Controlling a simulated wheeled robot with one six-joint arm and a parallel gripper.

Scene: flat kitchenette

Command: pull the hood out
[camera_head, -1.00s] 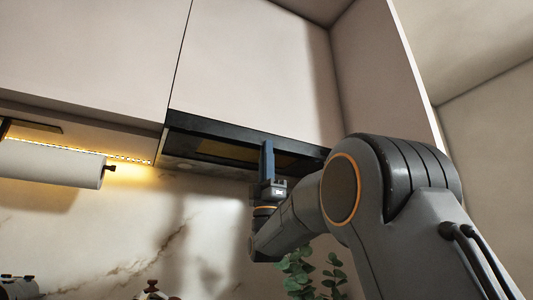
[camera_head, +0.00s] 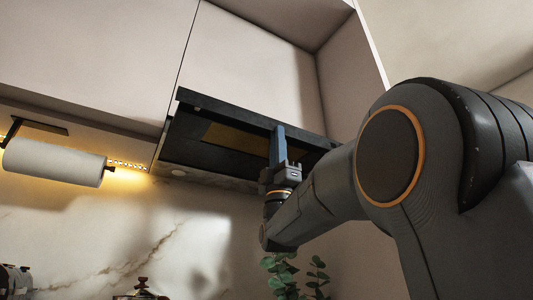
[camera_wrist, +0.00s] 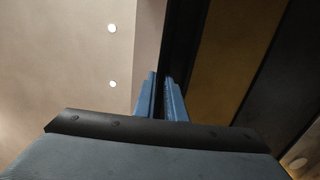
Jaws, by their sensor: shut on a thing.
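The hood (camera_head: 225,140) is a dark pull-out unit under the upper cabinet in the head view. Its black front edge stands out from the cabinet face, and its underside with a brownish filter panel (camera_head: 232,138) shows. My gripper (camera_head: 279,135) reaches up from below to the front edge, right of its middle. Its blue fingers are shut on that edge. In the wrist view the two fingers (camera_wrist: 161,95) stand on either side of the hood's dark front strip (camera_wrist: 182,45), with the brown filter panel (camera_wrist: 237,55) to the right.
A paper towel roll (camera_head: 53,162) hangs under the cabinet at left, beside a lit strip. A green plant (camera_head: 285,277) stands below my gripper. A lidded pot (camera_head: 141,291) shows at the bottom. The right side panel (camera_head: 347,75) is close to the hood.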

